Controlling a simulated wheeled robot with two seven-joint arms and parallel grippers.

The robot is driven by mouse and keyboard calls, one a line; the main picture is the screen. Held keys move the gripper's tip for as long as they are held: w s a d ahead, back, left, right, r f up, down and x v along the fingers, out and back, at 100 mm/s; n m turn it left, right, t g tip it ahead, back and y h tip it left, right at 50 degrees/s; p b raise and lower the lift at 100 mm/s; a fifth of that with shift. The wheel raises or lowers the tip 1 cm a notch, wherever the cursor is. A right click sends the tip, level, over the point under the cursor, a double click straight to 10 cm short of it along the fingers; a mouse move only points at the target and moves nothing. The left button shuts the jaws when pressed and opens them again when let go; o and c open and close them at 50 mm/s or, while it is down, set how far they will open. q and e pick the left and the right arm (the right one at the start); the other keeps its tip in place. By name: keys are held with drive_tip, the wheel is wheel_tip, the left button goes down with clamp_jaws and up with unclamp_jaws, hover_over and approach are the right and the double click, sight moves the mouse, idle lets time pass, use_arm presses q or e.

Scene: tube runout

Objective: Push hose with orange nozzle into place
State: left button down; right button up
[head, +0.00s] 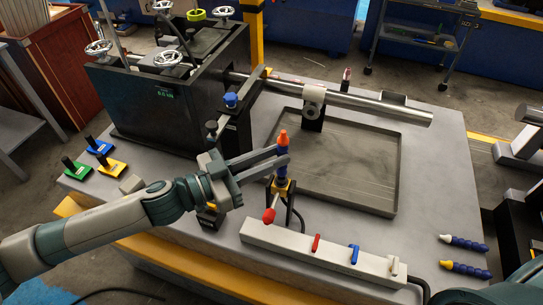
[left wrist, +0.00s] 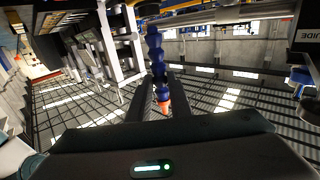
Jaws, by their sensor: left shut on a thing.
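The segmented blue hose (head: 282,172) with the orange nozzle (head: 282,136) stands roughly upright in the head view, nozzle at the top. Its lower end meets a yellow-and-black mount (head: 284,187); I cannot tell how deep it sits. My left gripper (head: 283,156) comes in from the left and is shut on the hose just below the nozzle. In the left wrist view, the blue hose (left wrist: 155,48) runs between the dark fingers and the orange nozzle (left wrist: 164,107) shows between them. My right gripper is not in view.
A red-knobbed lever (head: 268,216) stands close in front of the mount. A shallow metal tray (head: 360,155) lies behind, under a long steel bar (head: 340,98). A pale box with coloured levers (head: 325,250) is in front. Two spare blue hoses (head: 463,243) (head: 466,269) lie at right.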

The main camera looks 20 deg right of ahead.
use_arm(q)
drive_tip(key=shift+f+b, duration=0.4)
drive_tip(key=shift+f, duration=0.65)
drive_tip(key=c, duration=1.5)
unclamp_jaws()
drive_tip(key=shift+c, duration=0.2)
drive_tip(key=b+v, duration=0.5)
drive_tip(key=v, duration=1.2)
drive_tip(key=shift+a+b, duration=0.2)
drive_tip(key=shift+b, duration=0.2)
drive_tip(key=shift+w+d+f, duration=0.1)
